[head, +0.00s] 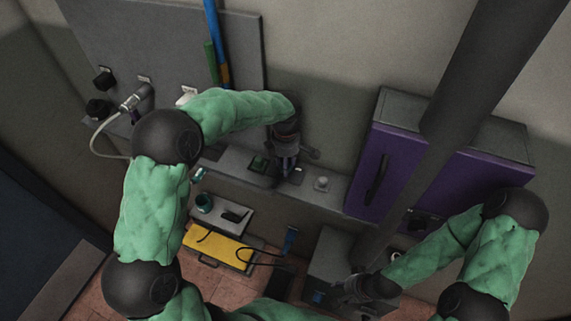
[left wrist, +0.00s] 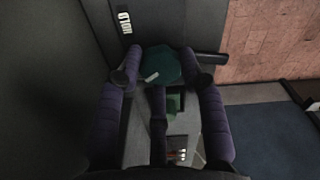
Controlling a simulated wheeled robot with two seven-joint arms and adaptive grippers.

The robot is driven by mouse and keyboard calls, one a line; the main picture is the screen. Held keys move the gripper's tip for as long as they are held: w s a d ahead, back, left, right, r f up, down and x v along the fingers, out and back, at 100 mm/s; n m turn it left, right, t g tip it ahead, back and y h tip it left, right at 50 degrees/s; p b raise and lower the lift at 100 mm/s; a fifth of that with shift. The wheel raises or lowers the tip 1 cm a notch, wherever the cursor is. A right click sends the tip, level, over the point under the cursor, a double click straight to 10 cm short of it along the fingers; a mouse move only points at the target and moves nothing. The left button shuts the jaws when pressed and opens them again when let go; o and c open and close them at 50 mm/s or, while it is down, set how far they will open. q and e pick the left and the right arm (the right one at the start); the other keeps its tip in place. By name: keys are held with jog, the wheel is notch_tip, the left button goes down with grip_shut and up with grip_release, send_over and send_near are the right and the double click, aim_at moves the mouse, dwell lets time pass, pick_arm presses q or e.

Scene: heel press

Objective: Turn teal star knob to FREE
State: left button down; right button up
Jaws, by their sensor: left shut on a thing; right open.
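The teal star knob (left wrist: 161,63) shows in the left wrist view, between the fingertips of my left gripper (left wrist: 157,78). The gripper is shut on it. A pale pointer mark lies on the knob's near side. A label (left wrist: 124,22) with partly readable lettering is up and left of the knob. In the head view my left gripper (head: 277,172) is down at the ledge under the wall panel, and I cannot make out the knob there. My right gripper (head: 345,293) is open at the lower right, beside a grey box, away from the knob.
A purple cabinet (head: 443,158) with a dark handle stands right of my left gripper. A small green item (head: 258,164) and a round grey button (head: 321,184) are on the ledge. Below are a white tray (head: 231,223) with a teal cup and a yellow case (head: 205,246).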

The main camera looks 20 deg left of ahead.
pick_arm(q)
jog(key=shift+d+n, duration=0.1)
jog(key=shift+n, duration=0.9)
jog(key=c, duration=0.7)
grip_release()
jog(key=shift+c, duration=0.2)
jog(key=shift+r, duration=0.1)
notch_tip(320, 180, up, 12)
